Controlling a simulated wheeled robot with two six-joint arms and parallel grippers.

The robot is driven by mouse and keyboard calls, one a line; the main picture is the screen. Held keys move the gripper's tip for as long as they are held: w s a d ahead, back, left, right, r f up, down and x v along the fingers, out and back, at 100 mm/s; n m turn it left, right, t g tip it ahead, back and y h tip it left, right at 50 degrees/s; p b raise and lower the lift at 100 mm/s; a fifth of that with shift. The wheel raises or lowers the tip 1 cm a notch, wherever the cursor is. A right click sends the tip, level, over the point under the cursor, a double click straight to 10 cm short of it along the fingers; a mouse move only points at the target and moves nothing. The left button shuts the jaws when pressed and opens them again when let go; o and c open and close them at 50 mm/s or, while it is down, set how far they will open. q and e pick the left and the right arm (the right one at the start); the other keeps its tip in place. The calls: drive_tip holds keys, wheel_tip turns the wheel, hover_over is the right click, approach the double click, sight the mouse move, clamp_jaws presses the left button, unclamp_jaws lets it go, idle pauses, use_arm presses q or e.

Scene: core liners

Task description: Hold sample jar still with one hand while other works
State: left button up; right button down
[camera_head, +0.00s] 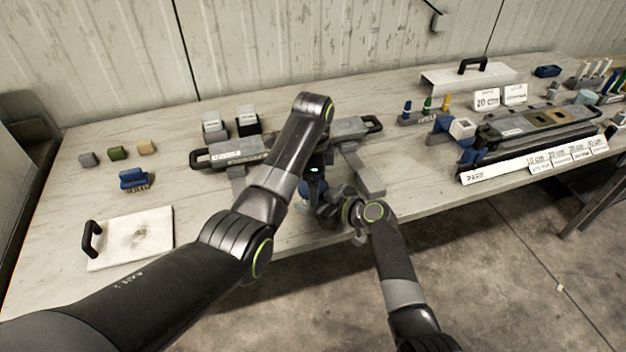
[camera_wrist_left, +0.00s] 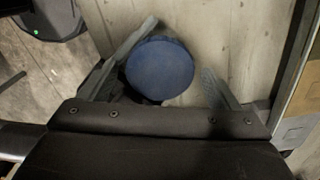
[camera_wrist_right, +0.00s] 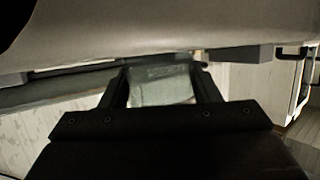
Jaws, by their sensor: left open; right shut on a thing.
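The sample jar shows a round blue lid (camera_wrist_left: 159,68) in the left wrist view. Its clear glass body (camera_wrist_right: 160,88) shows between the fingers in the right wrist view. In the head view only a bit of blue (camera_head: 308,188) shows at the table's front edge, mostly hidden by my arms. My right gripper (camera_wrist_right: 163,70) is shut on the glass body from the side. My left gripper (camera_wrist_left: 180,50) is open above the lid, one finger on each side. The left finger looks close to the lid; a gap shows at the right finger.
A white board with a black handle (camera_head: 135,238) lies at the left front, near a blue brush (camera_head: 133,179). Grey blocks with handles (camera_head: 232,151) flank the jar spot. A long rack with labels (camera_head: 535,130) fills the right side.

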use_arm(q)
wheel_tip(320, 180, up, 4)
drive_tip(key=shift+r, duration=0.1)
drive_tip(key=shift+c, duration=0.3)
drive_tip(key=n, duration=0.4)
drive_tip(key=shift+r+n, duration=0.4)
drive_tip(key=n, duration=0.3)
drive_tip(key=r+n, duration=0.1)
drive_tip(key=n, duration=0.1)
drive_tip(key=shift+n, duration=0.4)
drive_tip(key=n, duration=0.4)
drive_tip(key=shift+r+n, duration=0.3)
drive_tip(key=shift+r, duration=0.05)
drive_tip(key=n, duration=0.2)
drive_tip(key=r+n, duration=0.1)
drive_tip(key=n, duration=0.2)
drive_tip(key=shift+w, duration=0.1)
drive_tip(key=shift+f+n, duration=0.3)
drive_tip(key=shift+n, duration=0.2)
wheel_tip(320, 180, down, 8)
drive_tip(key=shift+r, duration=0.25)
drive_tip(key=shift+c, duration=0.2)
